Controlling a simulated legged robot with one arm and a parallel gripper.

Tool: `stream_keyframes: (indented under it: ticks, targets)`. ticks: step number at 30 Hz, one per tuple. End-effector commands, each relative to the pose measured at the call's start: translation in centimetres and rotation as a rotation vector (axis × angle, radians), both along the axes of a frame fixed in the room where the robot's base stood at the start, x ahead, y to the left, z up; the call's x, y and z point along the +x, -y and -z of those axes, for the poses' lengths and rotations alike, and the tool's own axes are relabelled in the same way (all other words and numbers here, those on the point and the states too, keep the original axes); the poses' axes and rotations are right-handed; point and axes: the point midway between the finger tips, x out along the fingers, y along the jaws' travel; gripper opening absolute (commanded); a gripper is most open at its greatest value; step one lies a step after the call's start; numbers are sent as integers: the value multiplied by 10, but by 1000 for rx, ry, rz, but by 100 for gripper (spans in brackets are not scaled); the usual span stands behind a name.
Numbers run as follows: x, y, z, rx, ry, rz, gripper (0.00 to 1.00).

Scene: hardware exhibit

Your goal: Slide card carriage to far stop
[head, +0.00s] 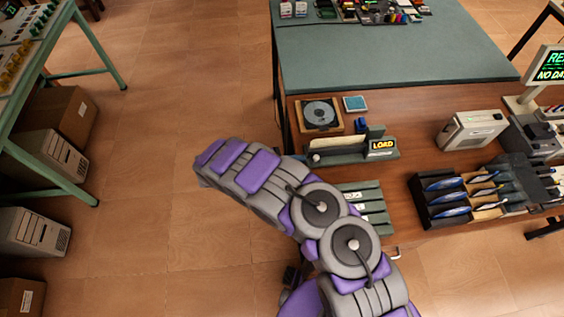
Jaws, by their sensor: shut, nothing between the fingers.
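The card device (352,155) sits at the left front part of the brown wooden table, with a lit "LOAD" sign (382,145) at its right end. A pale cream piece (335,143), which looks like the card carriage, lies along its rail towards the left. A small round knob shows at its left end. A small blue block (361,125) is just behind it. My grey and purple arm crosses in front of the device, apart from it in the picture. My gripper's fingers do not show.
A green slotted rack (365,200) is partly hidden by my arm. A disc box (320,115) stands behind the device. A black tray (422,205) of blue and tan items and a grey machine (470,130) are to the right. Open floor (200,100) lies left.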

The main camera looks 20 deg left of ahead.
Motion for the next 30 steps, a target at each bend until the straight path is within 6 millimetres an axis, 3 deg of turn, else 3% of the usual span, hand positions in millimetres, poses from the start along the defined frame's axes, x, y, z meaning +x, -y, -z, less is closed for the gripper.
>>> stream_keyframes:
  ticks: [7, 22, 30]
  targets:
    - [12, 20, 5, -5, 1, 1, 0]
    - [17, 27, 5, -2, 0, 1, 0]
    - [44, 83, 6, -2, 2, 4, 0]
